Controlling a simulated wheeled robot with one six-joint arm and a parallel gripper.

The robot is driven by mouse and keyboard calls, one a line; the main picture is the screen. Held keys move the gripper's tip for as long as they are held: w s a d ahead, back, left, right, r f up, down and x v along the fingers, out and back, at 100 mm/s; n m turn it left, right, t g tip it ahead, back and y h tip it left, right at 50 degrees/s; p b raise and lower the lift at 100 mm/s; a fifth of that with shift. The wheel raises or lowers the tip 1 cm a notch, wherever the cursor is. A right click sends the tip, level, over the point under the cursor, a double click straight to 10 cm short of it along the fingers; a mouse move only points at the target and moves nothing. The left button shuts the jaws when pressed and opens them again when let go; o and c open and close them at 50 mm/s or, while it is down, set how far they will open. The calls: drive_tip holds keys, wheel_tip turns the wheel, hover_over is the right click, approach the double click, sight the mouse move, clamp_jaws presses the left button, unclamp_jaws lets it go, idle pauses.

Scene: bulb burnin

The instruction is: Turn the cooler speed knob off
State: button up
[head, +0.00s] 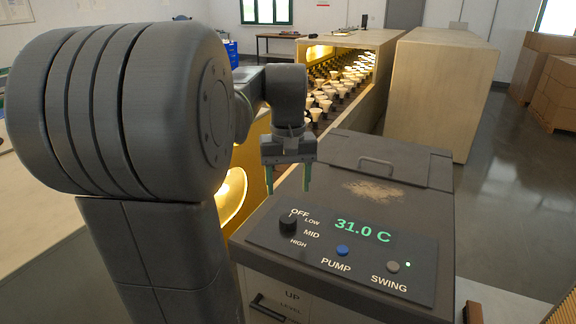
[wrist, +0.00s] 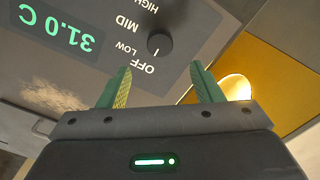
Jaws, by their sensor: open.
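The cooler (head: 400,200) is a dark grey box with a slanted control panel and a green 31.0 C display (head: 363,230). Its speed knob (head: 288,223) is a small black round knob at the panel's left, beside the labels OFF, LOW, MID and HIGH. It also shows in the wrist view (wrist: 160,43). My gripper (head: 289,188) points down above the panel's left part, open and empty. In the wrist view its green fingertips (wrist: 161,69) are spread, with the knob beyond the gap between them, apart from both.
A blue PUMP button (head: 342,250) and a grey SWING button (head: 393,267) sit right of the knob. A lid handle (head: 376,162) rises behind the panel. A lit rack of bulbs (head: 325,95) stands at the back. Cardboard boxes (head: 555,85) are at far right.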

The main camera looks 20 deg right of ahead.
wheel_tip(320, 180, up, 5)
hover_over(288, 218)
drive_tip(key=shift+f, duration=0.15)
drive_tip(key=shift+f, duration=0.15)
idle(0.3)
wheel_tip(288, 218, down, 14)
drive_tip(key=shift+r, duration=0.15)
idle(0.4)
